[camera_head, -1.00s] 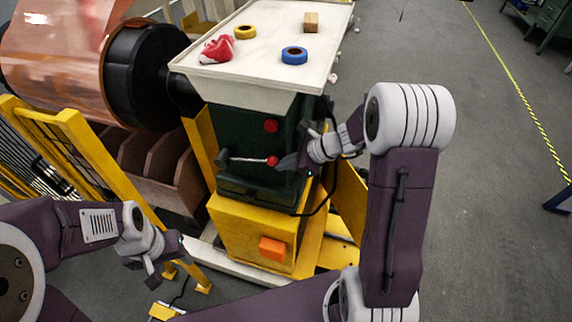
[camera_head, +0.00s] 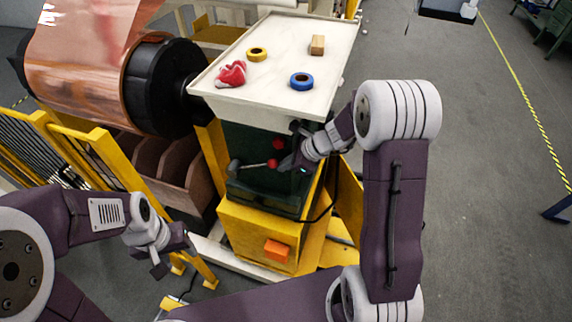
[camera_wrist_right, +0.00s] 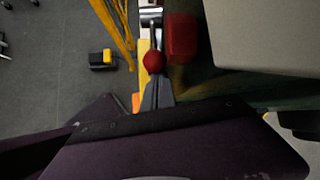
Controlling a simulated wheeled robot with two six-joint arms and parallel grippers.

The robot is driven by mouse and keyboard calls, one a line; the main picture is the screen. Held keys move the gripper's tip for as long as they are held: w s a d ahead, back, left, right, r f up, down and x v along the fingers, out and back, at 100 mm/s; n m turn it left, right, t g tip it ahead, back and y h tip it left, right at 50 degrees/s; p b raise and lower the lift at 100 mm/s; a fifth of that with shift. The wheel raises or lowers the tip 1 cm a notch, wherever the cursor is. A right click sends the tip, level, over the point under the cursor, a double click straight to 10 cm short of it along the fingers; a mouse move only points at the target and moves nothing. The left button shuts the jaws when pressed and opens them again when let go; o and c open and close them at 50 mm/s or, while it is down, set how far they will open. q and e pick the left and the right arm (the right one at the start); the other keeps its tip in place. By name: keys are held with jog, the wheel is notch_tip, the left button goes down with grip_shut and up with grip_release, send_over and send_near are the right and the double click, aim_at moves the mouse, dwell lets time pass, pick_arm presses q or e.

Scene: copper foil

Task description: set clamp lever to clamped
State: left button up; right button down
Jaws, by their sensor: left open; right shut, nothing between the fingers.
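The clamp lever (camera_head: 254,165) is a thin metal rod on the dark green cabinet front. Its pivot is on the left, and its red ball end (camera_head: 272,163) points right, tilted slightly up in the picture, a little below a red knob (camera_head: 277,143). My right gripper (camera_head: 287,164) is shut and empty, its tips right at the ball. In the right wrist view the ball (camera_wrist_right: 154,61) sits at the tips of the gripper (camera_wrist_right: 157,92); whether they touch I cannot tell. My left gripper (camera_head: 172,261) is open and empty, low at the left, away from the lever.
A white tabletop (camera_head: 277,65) overhangs the lever, carrying tape rolls, a red cloth and a wooden block. A copper foil roll (camera_head: 90,75) and yellow guard rails (camera_head: 100,160) stand left. An orange box (camera_head: 277,250) is below.

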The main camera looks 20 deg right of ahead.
jog(key=shift+r, duration=0.1)
jog(key=s+d+r+b, duration=0.1)
jog(key=s+d+r, duration=0.1)
jog(key=s+d, duration=0.7)
jog(key=shift+d+b, duration=0.4)
jog(key=shift+d, duration=0.4)
jog(key=shift+r, duration=0.1)
jog(key=shift+w+a+f+m+t+y+p, duration=0.1)
jog(key=shift+a+f+m+t+y+p, duration=0.1)
jog(key=shift+a+m+t+y+p, duration=0.4)
jog(key=shift+s+a+f+m+t+y+p, duration=0.1)
jog(key=shift+f+m+t+y+p, duration=0.15)
jog(key=shift+m+y+p, duration=0.6)
jog(key=shift+w+a+f+m+t+y+p, duration=0.1)
jog(key=shift+a+f+m+t+y+p, duration=0.15)
jog(key=shift+m+t+y+p, duration=0.35)
